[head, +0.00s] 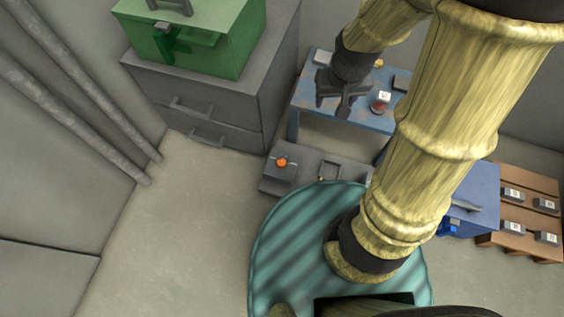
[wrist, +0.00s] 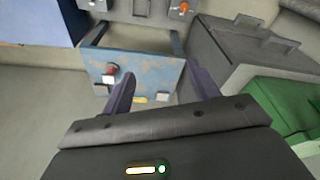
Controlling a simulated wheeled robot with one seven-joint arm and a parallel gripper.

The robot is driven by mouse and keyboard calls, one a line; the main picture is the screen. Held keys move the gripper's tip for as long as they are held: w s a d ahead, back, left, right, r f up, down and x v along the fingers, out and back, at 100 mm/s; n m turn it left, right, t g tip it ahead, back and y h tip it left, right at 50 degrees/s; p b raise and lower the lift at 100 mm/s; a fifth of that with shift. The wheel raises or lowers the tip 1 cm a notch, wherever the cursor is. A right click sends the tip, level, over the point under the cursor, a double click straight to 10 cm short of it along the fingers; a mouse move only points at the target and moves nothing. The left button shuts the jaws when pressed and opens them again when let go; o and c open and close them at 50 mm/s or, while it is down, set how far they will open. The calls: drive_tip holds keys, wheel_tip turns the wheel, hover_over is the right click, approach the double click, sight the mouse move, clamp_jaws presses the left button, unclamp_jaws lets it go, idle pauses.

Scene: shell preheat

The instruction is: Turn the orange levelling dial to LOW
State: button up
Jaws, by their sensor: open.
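The orange dial (head: 281,162) sits on a small raised block at the left of a low grey unit (head: 303,187) on the floor. It also shows at the top right of the wrist view (wrist: 184,8), small; I cannot read any marks around it. My gripper (head: 345,108) is open and empty over the blue worn table (head: 301,97), apart from the dial and farther back and to the right of it in the head view. Its two dark fingers (wrist: 163,88) show spread in the wrist view.
On the table are a red jar with a white label (head: 380,102) and small grey blocks. A green box (head: 235,45) stands on a grey drawer cabinet (head: 220,105). A blue box (head: 475,200) and brown rack (head: 535,185) stand right. Floor left of the unit is clear.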

drive_tip(key=w+a+f+n+g+b, duration=0.1)
drive_tip(key=w+a+f+b, duration=0.25)
drive_tip(key=f, duration=0.55)
drive_tip(key=w+a+f+b, duration=0.2)
drive_tip(key=w+f, duration=0.2)
drive_tip(key=f, duration=0.6)
drive_tip(key=g+b, duration=0.1)
drive_tip(key=b, duration=0.3)
hover_over(282, 162)
drive_tip(key=d, duration=0.1)
wheel_tip(282, 162, down, 18)
drive_tip(key=shift+n+y, duration=0.4)
drive_tip(key=shift+d, duration=0.15)
drive_tip(key=f+b, duration=0.3)
drive_tip(key=f, duration=0.2)
drive_tip(key=f+b, duration=0.3)
drive_tip(key=f, duration=0.3)
drive_tip(key=a+f+b, duration=0.1)
drive_tip(key=f+b, duration=0.2)
drive_tip(key=f, duration=0.3)
drive_tip(key=shift+a+f, duration=0.1)
drive_tip(key=shift+f, duration=0.05)
drive_tip(key=c, duration=1)
